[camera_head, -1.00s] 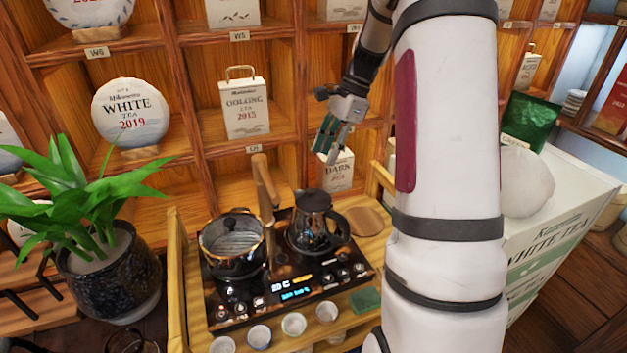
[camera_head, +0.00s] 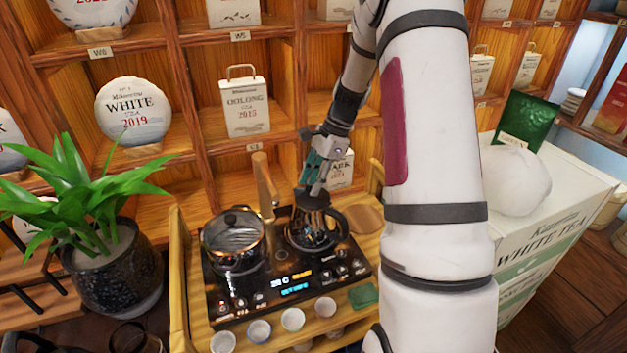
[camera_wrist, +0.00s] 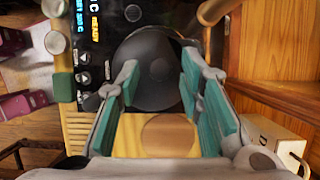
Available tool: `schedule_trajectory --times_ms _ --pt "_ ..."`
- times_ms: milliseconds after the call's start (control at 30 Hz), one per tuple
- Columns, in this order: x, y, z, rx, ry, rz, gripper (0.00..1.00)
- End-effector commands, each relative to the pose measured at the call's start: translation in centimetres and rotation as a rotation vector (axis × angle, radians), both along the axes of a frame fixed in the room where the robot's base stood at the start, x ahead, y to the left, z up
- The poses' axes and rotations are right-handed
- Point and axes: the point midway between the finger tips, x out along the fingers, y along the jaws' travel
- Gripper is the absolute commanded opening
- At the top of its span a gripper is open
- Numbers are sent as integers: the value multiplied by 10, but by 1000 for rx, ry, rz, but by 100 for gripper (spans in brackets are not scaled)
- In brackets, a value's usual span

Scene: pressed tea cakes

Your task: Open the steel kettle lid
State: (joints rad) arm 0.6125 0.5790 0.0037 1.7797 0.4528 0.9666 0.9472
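The dark steel kettle (camera_head: 318,236) stands on the right side of the black cooktop, with its handle towards the right. Its lid (camera_wrist: 145,60) is on, with a small round knob (camera_wrist: 158,69) in the middle. My gripper (camera_head: 311,196) is directly over the kettle and hides part of its top. In the wrist view, my gripper (camera_wrist: 159,75) is open, its teal fingers apart on either side of the knob. Nothing is held. I cannot tell whether the fingertips touch the lid.
Small cups (camera_head: 293,318) line the front of the black cooktop (camera_head: 240,297). A potted plant (camera_head: 110,270) is at left.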

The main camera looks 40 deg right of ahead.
Motion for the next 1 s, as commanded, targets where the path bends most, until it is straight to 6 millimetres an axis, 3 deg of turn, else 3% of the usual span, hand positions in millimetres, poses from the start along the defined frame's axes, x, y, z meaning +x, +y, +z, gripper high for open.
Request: schedule_trajectory --times_ms 33,100,133,567,1000 --pt "0 0 0 0 0 0 16" --pt "0 0 0 0 0 0 1" --pt "0 0 0 0 0 0 0" --pt "-3 -2 3 10 -42 -3 0" --pt "-24 -7 18 77 -355 -12 0"
